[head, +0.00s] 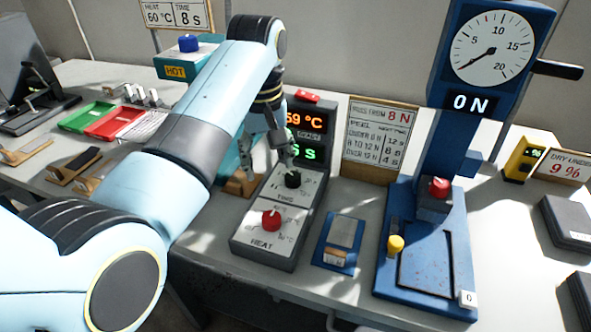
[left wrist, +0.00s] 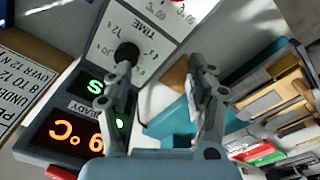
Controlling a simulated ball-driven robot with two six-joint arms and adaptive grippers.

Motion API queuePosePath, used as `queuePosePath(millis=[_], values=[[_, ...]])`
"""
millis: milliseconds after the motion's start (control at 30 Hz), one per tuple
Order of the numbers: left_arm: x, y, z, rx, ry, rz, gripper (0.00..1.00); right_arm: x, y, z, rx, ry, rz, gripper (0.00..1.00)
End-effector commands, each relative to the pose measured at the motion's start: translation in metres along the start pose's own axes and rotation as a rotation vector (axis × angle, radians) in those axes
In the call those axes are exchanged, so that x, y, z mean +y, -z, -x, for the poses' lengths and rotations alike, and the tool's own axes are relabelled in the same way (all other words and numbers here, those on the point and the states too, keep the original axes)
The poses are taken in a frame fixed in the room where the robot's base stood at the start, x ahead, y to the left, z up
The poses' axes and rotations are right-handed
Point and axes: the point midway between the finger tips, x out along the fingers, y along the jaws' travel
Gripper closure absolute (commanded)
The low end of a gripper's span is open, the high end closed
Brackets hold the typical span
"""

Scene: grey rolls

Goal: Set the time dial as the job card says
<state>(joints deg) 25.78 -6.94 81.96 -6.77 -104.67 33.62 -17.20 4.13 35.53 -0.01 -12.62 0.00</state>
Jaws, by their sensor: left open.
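The job card (head: 174,14) at the top left reads HEAT 60 °C, TIME 8 S. The black time dial (head: 292,180) sits on the sloped panel of the control box (head: 262,245), above the red heat dial (head: 271,219). The box's display (head: 307,135) shows 59 °C in orange and a partly hidden green seconds figure. My left gripper (head: 266,150) is open over the box's left side. In the left wrist view the time dial (left wrist: 127,51) is by the tip of the left-hand finger, not between the fingers; contact is unclear. My right gripper is not in view.
A peel card (head: 382,132) stands right of the box. A blue gauge stand (head: 425,250) reading 0 N is further right. A small blue plate (head: 340,243) lies between them. Green and red trays (head: 108,122) and wooden-ended strips are on the left.

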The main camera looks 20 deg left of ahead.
Motion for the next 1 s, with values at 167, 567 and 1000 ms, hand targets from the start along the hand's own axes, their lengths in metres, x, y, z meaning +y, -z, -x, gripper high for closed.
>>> queuePosePath(millis=[167, 567, 1000], values=[[0.043, 0.019, 0.039, -0.034, 0.018, 0.062, 0.43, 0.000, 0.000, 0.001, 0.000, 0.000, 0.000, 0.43], [0.048, 0.019, -0.004, -0.044, 0.029, 0.077, 0.43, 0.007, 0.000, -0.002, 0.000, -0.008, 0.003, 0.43], [0.046, 0.017, -0.061, -0.041, 0.026, 0.077, 0.43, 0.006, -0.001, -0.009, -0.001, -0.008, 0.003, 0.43]])
